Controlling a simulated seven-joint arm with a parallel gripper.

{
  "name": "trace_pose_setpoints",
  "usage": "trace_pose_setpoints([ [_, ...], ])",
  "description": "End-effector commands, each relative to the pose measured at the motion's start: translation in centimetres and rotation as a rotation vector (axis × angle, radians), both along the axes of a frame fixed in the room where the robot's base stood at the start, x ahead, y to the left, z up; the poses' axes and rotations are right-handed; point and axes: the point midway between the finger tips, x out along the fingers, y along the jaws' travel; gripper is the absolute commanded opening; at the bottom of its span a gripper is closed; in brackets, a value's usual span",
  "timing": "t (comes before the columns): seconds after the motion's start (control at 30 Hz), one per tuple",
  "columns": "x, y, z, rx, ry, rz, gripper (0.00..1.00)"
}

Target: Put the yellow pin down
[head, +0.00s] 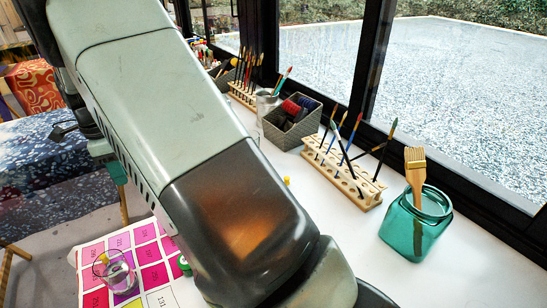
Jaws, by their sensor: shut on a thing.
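My arm crosses the view from top left to bottom centre, and my gripper is not in view. A small yellow thing (287,181) shows just past the right edge of my arm, over the white table; it may be a yellow pin, but its full shape is hidden. A small green thing (184,265) with a bit of yellow by it shows at the left edge of my arm, over the chart. I cannot tell whether either is the yellow pin, or what my gripper holds.
A clear glass (116,272) stands on a chart of pink squares (95,297). A wooden brush rack (345,172), a teal jar with a brush (415,225), a grey basket (292,122) and a metal tin (266,104) line the window side. The white table (450,285) is bare at front right.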

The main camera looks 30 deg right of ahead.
Motion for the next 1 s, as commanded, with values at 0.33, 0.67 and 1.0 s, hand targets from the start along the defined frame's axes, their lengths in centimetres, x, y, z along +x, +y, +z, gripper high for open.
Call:
trace_pose_setpoints([
  [0.33,0.7,-11.9,0.0,0.001,0.000,-0.052,0.00],
  [0.67,-2.6,-27.5,0.0,0.001,0.000,-0.109,0.00],
  [1.0,-5.6,-33.8,-0.6,0.002,0.004,-0.128,0.00],
])
